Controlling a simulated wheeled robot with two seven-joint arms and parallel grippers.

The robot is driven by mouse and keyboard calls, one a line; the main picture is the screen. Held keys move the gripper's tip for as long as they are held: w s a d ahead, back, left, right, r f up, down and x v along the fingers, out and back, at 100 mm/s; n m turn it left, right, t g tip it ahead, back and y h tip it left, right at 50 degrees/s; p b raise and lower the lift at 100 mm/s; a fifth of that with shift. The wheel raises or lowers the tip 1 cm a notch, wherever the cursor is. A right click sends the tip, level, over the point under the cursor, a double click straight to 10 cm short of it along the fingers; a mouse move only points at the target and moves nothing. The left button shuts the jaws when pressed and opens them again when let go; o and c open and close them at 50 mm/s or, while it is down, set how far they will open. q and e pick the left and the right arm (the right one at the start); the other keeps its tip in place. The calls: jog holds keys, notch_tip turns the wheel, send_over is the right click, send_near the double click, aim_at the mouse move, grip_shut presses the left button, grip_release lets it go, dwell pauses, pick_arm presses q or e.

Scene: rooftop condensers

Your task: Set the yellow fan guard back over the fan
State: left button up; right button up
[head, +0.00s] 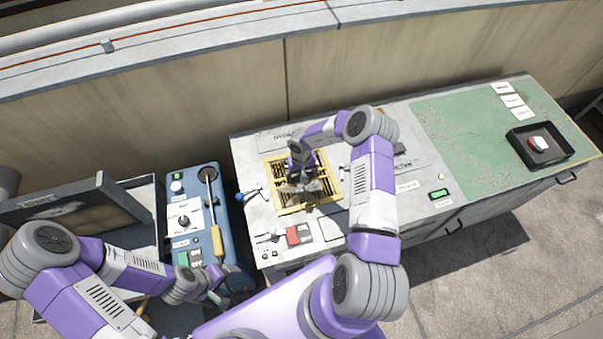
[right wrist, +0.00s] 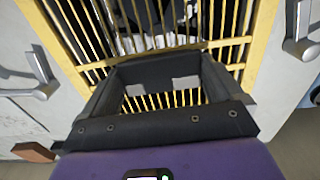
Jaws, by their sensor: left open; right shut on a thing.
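The yellow fan guard (head: 283,208), a square frame with thin bars, is at the left part of the grey condenser top. In the right wrist view the guard (right wrist: 256,45) fills the upper picture, dark space showing between its bars. My right gripper (head: 305,188) is over the guard's middle and shut on it; the grip point is partly hidden by the dark fingers (right wrist: 160,85). The fan is mostly hidden beneath; I cannot tell whether the guard sits fully flat. My left gripper (head: 218,298) is open, low beside the blue control box, away from the guard.
Silver latch handles (right wrist: 301,45) flank the guard. A red switch (head: 298,235) is in front of it. The blue box (head: 228,225) with a yellow-handled lever stands left. A black tray (head: 540,160) sits on the green surface (head: 455,130), otherwise mostly clear.

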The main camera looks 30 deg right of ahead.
jog(key=shift+f, duration=0.1)
jog(key=o, duration=1.1)
notch_tip(320, 180, up, 8)
jog(key=shift+f+p, duration=0.2)
jog(key=shift+p, duration=0.2)
